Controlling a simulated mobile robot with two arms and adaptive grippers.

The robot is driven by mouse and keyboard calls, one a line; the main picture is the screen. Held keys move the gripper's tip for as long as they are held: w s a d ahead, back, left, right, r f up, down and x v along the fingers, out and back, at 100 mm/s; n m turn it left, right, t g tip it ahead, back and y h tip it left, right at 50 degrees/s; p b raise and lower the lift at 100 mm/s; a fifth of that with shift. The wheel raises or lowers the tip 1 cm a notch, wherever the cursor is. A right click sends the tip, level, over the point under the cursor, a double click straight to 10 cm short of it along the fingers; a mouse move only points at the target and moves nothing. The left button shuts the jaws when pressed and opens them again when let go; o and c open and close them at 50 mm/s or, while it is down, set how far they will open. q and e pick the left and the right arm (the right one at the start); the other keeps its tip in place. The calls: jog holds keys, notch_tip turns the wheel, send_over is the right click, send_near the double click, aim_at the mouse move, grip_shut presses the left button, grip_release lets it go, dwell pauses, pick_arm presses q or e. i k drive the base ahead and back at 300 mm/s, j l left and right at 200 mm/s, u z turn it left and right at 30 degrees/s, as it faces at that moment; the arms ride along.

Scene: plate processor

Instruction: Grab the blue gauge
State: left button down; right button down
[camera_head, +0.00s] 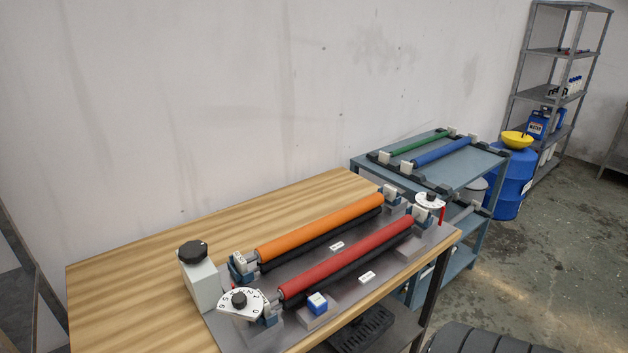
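A small blue block with a pale label, which looks like the blue gauge (317,302), sits on a grey block near the front edge of the wooden table. It is in front of the red roller (345,262). Neither of my grippers shows in the head view.
An orange roller (318,228) lies behind the red one on a metal plate. The wooden table (130,275) is clear at left. A blue cart (480,165) stands at back right.

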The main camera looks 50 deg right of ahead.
aim_at(317, 304)
jog(key=i+l+z, duration=0.1)
jog(key=z, duration=0.4)
jog(key=i+l+z, duration=0.1)
jog(key=l+z, duration=0.2)
jog(key=z, duration=0.15)
jog(key=i+l+z, duration=0.15)
jog(key=z, duration=0.35)
